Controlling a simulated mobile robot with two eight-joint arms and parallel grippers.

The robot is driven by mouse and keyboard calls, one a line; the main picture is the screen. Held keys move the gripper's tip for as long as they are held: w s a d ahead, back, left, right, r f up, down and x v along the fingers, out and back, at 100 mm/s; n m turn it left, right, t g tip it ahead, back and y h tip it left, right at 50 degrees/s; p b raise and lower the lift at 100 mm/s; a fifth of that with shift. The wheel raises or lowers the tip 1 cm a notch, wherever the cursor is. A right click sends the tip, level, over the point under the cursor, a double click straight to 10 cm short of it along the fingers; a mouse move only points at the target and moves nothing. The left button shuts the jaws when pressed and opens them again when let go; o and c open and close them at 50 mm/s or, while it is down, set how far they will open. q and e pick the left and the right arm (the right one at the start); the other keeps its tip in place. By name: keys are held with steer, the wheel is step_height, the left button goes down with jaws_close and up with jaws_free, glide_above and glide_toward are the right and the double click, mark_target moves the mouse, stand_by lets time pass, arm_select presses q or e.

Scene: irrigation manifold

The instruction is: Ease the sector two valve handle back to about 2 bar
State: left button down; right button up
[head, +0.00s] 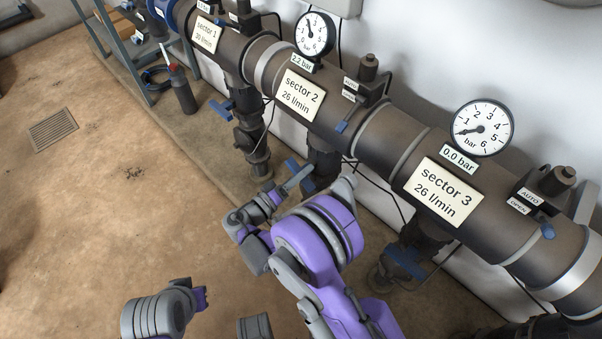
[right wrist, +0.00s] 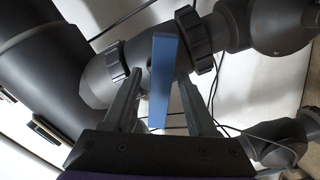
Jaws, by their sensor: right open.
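The sector 2 plate (head: 299,94) is on the brown manifold pipe. Its round gauge (head: 314,35) has a label (head: 302,64) reading 2.2 bar. The blue sector two valve handle (head: 299,178) is on the branch below the pipe. My right gripper (head: 280,194) is at this handle, partly hidden by its own wrist. In the right wrist view, the blue handle (right wrist: 164,85) stands between the two open fingers of my right gripper (right wrist: 159,76), with a visible gap to the left finger. Contact with the right finger cannot be told. My left gripper is not in view.
The sector 3 gauge (head: 483,128) reads 0.0 bar, with a blue handle (head: 405,262) below. The sector 1 blue handle (head: 221,109) is farther left. A dark bottle (head: 183,92) stands by the pipe. Thin cables hang behind the branches. The floor (head: 90,220) at left is open.

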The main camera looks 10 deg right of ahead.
jaws_close()
stand_by(0.3)
jaws_free()
steer(key=p+v, duration=0.1)
steer(key=v, duration=1)
steer(key=shift+p, duration=0.3)
steer(key=shift+d, duration=0.1)
stand_by(2.4)
